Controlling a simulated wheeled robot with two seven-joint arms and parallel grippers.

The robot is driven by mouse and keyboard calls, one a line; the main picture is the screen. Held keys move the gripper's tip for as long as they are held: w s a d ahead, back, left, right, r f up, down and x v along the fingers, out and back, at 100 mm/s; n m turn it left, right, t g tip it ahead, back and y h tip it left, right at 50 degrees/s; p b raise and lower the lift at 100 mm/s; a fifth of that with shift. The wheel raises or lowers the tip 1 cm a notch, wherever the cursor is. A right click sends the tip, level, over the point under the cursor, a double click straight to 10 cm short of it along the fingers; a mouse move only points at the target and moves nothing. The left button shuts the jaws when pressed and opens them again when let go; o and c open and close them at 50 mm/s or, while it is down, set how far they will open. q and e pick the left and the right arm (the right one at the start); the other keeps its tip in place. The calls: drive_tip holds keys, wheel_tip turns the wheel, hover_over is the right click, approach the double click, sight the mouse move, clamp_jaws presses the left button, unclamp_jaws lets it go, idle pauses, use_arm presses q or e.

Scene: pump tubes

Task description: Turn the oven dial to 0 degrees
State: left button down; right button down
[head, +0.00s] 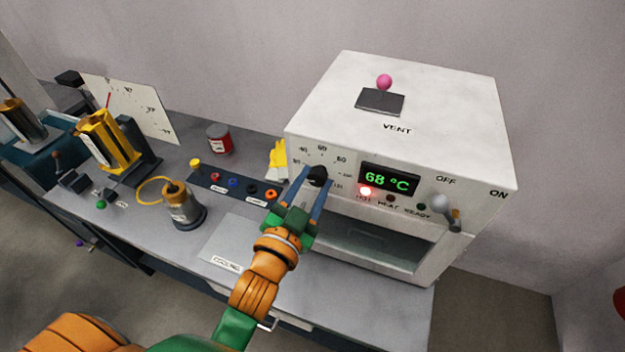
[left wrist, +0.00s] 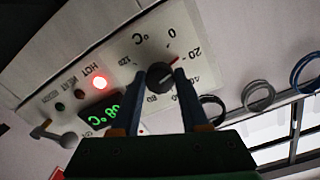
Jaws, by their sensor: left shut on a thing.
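The white oven (head: 400,140) stands at the right end of the bench. Its black dial (head: 318,175) is on the left of the front panel and also shows in the left wrist view (left wrist: 159,76). The dial's red mark appears to point between the printed 0 and 20. My left gripper (head: 316,178) is shut on the dial, with one blue finger on each side. The oven display (head: 388,179) reads 68 °C in green. The red light (head: 365,191) labelled HOT is lit. My right gripper is not in view.
A lever (head: 443,207) sits by the OFF and ON labels, right of the display. A pink-knobbed vent lever (head: 384,84) stands on the oven top. Left of the oven are a dark strip of coloured plugs (head: 233,183), a red can (head: 219,138) and a metal flask (head: 181,206).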

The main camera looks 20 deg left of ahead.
use_arm(q)
drive_tip(key=n+p, duration=0.2)
drive_tip(key=n, duration=0.4)
drive_tip(key=shift+r, duration=0.15)
drive_tip(key=shift+n, duration=0.3)
idle(0.4)
drive_tip(key=c, duration=0.6)
unclamp_jaws()
drive_tip(key=shift+c, duration=0.2)
drive_tip(key=shift+o, duration=1.1)
